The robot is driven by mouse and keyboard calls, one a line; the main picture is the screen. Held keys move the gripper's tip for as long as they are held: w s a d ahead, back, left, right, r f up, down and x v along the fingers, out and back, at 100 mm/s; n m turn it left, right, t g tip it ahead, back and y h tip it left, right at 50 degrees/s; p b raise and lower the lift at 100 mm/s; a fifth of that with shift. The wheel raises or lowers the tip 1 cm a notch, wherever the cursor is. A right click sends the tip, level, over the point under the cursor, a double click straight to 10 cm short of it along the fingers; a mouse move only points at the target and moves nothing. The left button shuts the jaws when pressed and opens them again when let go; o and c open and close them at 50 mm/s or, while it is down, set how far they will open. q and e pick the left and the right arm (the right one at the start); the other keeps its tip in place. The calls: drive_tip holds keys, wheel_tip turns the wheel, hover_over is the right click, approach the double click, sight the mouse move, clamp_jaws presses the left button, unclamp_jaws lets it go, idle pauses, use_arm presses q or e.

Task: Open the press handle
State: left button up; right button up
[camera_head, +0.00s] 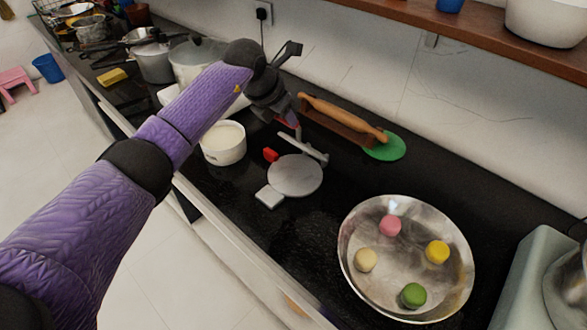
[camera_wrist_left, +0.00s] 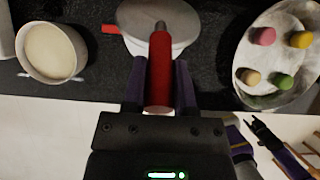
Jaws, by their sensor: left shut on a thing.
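The press has a round grey plate (camera_head: 296,176) lying on the dark counter, with a pale tab (camera_head: 269,197) at its front. A grey bar (camera_head: 303,148) rises across its back edge. In the left wrist view, the plate (camera_wrist_left: 130,15) is partly behind the red press handle (camera_wrist_left: 160,78). My left gripper (camera_head: 287,118) is behind the press; in the wrist view its purple fingers (camera_wrist_left: 160,92) are shut on the red handle from both sides. A dark, purple-trimmed part at the lower right of the wrist view seems to be my right gripper (camera_wrist_left: 264,134); its jaws are unclear.
A metal bowl (camera_head: 350,265) with several coloured dough balls stands right of the press. A white pot (camera_head: 223,148) is at its left, with a small red piece (camera_head: 270,154) between. A rolling pin (camera_head: 342,116) and green disc (camera_head: 386,149) lie behind, near the wall.

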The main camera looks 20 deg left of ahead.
use_arm(q)
drive_tip(key=shift+w+d+r+b, duration=0.25)
drive_tip(key=shift+w+r+b, duration=0.1)
drive_tip(key=shift+w, duration=0.25)
drive_tip(key=shift+w+r, duration=0.1)
drive_tip(key=shift+w, duration=0.05)
drive_tip(key=shift+w+d+r+b, duration=0.1)
drive_tip(key=shift+w+d+b, duration=0.15)
drive_tip(key=shift+w+b, duration=0.35)
drive_tip(key=shift+w+d+r+b, duration=0.1)
drive_tip(key=shift+w+d+b, duration=0.2)
drive_tip(key=shift+b, duration=0.35)
drive_tip(key=shift+w+d+r+b, duration=0.1)
drive_tip(key=shift+w+r+b, duration=0.15)
drive_tip(key=shift+w+b, duration=0.3)
drive_tip(key=shift+r, duration=0.25)
use_arm(e)
drive_tip(key=f, duration=0.4)
drive_tip(key=shift+s+f, duration=0.25)
drive_tip(key=shift+f, duration=0.05)
drive_tip(key=shift+r, duration=0.1)
